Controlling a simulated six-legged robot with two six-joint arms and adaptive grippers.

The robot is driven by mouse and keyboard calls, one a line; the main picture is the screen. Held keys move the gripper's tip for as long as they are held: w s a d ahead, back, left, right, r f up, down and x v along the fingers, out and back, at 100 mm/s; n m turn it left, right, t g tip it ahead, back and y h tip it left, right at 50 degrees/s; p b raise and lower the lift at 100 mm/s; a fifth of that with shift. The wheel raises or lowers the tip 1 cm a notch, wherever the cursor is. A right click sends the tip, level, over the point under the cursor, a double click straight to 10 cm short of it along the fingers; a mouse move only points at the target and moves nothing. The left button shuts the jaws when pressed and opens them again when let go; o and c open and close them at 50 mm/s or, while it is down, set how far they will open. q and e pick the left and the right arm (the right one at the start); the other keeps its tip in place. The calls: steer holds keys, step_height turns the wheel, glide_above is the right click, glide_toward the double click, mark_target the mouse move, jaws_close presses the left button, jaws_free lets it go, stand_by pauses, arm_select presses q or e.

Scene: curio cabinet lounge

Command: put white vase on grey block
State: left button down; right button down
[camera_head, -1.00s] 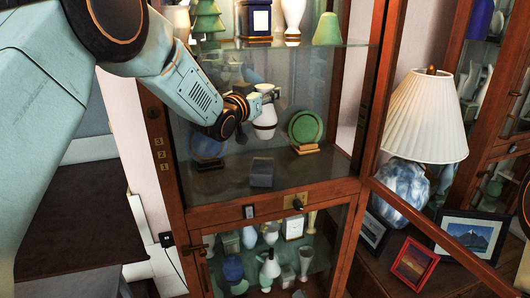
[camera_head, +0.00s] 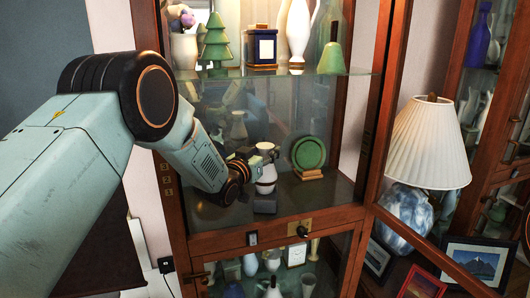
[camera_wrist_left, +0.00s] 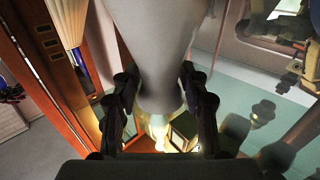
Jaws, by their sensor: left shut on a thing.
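The white vase (camera_head: 267,174) is upright in my left gripper (camera_head: 262,155), inside the lit cabinet. The gripper comes in from the left and is shut on the vase's upper part. In the left wrist view the pale vase (camera_wrist_left: 158,45) stands between the two dark fingers (camera_wrist_left: 160,110). The grey block (camera_head: 264,206) is on the cabinet's middle shelf, directly under the vase. The vase's base is at or just above the block's top; I cannot tell if they touch. My right gripper is not in view.
A green plate (camera_head: 308,153) on a wooden stand is close to the right of the vase. A white lamp (camera_head: 428,145) stands outside, right.

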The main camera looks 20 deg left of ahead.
arm_select(q)
steer(key=c, duration=1.1)
jaws_free()
steer(key=shift+d+f, duration=0.1)
steer(key=shift+d, duration=0.1)
steer(key=shift+o, duration=0.8)
steer(key=shift+d, duration=0.15)
steer(key=shift+o, duration=1.2)
steer(key=shift+s, duration=0.1)
steer(key=shift+a, duration=0.3)
steer(key=shift+d, duration=0.1)
